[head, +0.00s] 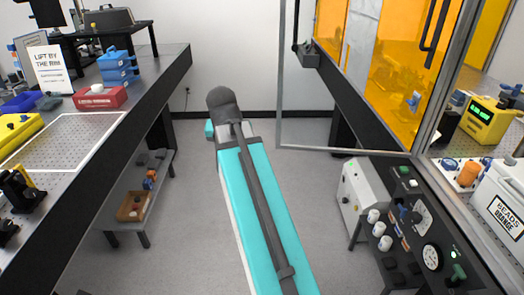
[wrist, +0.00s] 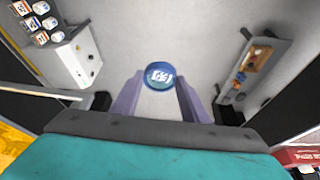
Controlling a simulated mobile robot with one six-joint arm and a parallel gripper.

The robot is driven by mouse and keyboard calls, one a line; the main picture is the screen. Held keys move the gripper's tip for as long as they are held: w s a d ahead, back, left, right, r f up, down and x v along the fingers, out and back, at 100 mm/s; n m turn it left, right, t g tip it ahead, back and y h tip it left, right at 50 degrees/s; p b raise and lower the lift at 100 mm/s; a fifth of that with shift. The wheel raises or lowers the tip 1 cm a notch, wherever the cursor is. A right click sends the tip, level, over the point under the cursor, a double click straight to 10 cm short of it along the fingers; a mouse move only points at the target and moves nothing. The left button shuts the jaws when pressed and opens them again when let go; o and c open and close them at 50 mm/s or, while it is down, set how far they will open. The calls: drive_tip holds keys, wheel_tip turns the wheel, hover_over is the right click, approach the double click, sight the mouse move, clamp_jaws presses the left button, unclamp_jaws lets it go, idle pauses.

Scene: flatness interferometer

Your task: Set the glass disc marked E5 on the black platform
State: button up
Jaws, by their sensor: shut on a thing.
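A round glass disc (wrist: 159,75) with a blue rim shows in the wrist view, between the two fingertips of my gripper (wrist: 159,79). The fingers are shut on its rim. White marks show on the disc, but I cannot read them surely as E5. Bare grey floor shows behind and around the disc. In the head view my teal arm reaches away over the floor between two benches, and neither the gripper nor the disc can be made out there. I cannot pick out the black platform with certainty in either view.
At left is a bench with a perforated metal plate (head: 70,138), blue boxes (head: 117,65), a red box (head: 99,97) and a "LIFT BY THE RIM" sign (head: 50,66). A low shelf (head: 160,185) stands below. At right are a control panel (head: 425,225) and orange glazed panels (head: 395,65). The aisle floor is clear.

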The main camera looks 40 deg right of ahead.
drive_tip(key=w+a+n+y, duration=0.1)
drive_tip(key=w+a+n, duration=0.3)
drive_tip(key=a, duration=0.8)
drive_tip(key=w+a+n+t+y, duration=0.1)
drive_tip(key=w+a+n, duration=0.4)
drive_tip(key=a, duration=0.8)
drive_tip(key=shift+w+f+t+y, duration=0.3)
drive_tip(key=shift+w+f+y, duration=0.15)
drive_tip(key=shift+w+y, duration=0.2)
drive_tip(key=shift+d, duration=0.15)
